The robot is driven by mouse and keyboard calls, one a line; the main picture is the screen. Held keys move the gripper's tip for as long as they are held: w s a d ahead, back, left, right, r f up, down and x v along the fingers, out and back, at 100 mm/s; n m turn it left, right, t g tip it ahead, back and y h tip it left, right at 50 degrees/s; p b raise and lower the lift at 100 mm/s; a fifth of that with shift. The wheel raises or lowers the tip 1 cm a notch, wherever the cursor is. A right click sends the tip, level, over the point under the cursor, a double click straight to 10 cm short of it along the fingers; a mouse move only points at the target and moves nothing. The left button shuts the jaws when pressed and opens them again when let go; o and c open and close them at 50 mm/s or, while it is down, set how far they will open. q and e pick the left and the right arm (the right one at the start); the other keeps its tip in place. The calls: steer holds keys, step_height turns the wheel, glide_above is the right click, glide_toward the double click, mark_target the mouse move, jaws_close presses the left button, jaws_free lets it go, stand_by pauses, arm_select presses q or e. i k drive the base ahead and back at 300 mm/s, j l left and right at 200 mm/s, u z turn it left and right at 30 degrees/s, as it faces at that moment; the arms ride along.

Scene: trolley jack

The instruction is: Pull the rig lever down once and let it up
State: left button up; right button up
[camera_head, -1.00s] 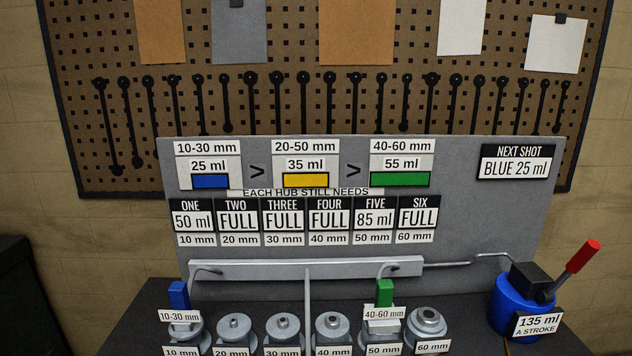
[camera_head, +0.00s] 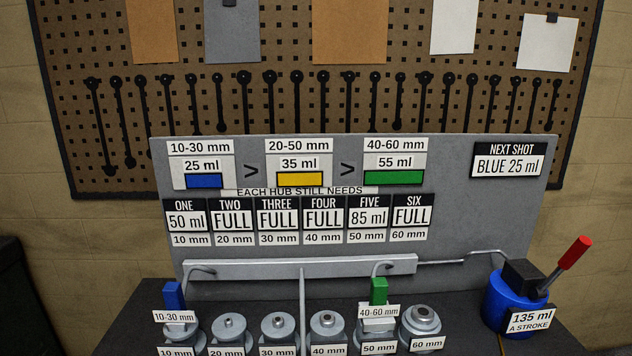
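The rig lever (camera_head: 572,253) is a grey bar with a red grip, angled up to the right from the blue pump (camera_head: 512,298) at the right of the rig. The pump carries a label (camera_head: 530,318) reading "135 ml a stroke". A pipe runs from it to the grey manifold bar (camera_head: 300,267). A blue coupler (camera_head: 173,296) marked 10-30 mm sits at hub one, and a green coupler (camera_head: 378,291) marked 40-60 mm at hub five. Neither of my grippers shows in the head view.
The grey board (camera_head: 480,215) behind shows hubs one at 50 ml and five at 85 ml, the others FULL. The sign (camera_head: 508,160) reads "NEXT SHOT BLUE 25 ml". Several hubs (camera_head: 228,328) line the dark bench's front. Open space lies right of the lever.

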mark_target(583, 242)
steer(key=z, duration=1.35)
